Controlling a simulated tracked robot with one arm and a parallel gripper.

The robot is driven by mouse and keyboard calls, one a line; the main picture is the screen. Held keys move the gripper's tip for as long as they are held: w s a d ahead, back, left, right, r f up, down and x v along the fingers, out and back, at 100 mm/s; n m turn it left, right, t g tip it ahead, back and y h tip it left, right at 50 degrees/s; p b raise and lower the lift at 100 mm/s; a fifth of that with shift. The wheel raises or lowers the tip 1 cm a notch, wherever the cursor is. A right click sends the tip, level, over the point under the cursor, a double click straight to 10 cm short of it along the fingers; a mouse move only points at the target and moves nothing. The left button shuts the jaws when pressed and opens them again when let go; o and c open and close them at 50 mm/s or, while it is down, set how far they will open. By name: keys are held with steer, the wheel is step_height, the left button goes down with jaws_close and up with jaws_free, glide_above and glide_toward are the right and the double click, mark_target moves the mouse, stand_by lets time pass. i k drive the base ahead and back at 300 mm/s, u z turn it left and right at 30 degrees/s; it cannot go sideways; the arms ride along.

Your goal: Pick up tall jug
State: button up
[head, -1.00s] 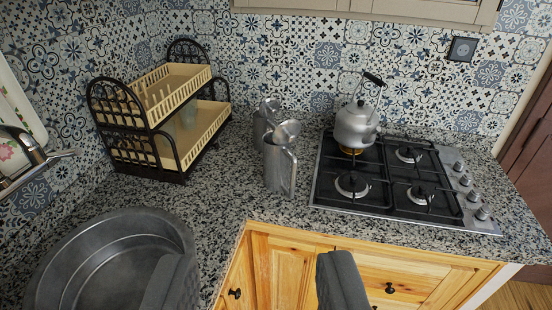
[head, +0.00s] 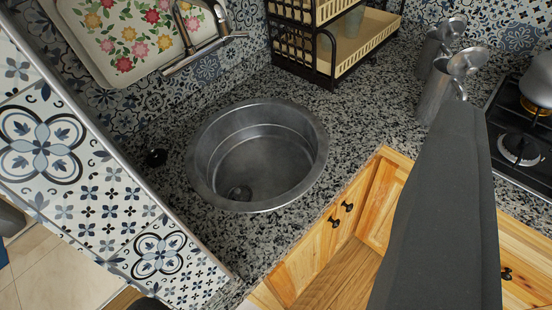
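Two shiny metal jugs stand close together on the granite counter at the upper right of the head view. The nearer jug (head: 434,93) has a flared spout and a handle, and its right side is partly covered by my gripper. The other jug (head: 429,46) stands just behind it. Which one is the taller is hard to tell. My gripper (head: 460,125) shows as one large dark grey shape at the lower right, its tip pointing up just below the nearer jug. No object shows held, and its opening cannot be made out.
A round metal sink (head: 262,160) with a tap (head: 195,42) lies left of centre. A dish rack (head: 335,45) stands at the back. A gas hob (head: 520,150) with a kettle (head: 538,82) is at the right edge. A tiled wall edge (head: 90,160) fills the left.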

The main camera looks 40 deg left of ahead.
mark_target(440, 86)
steer(key=z, duration=0.5)
steer(key=k, duration=1.3)
steer(key=z, duration=0.7)
steer(key=i, duration=2.4)
steer(key=u, duration=1.25)
steer(key=i, duration=0.8)
steer(key=u, duration=0.55)
steer(key=k, duration=0.9)
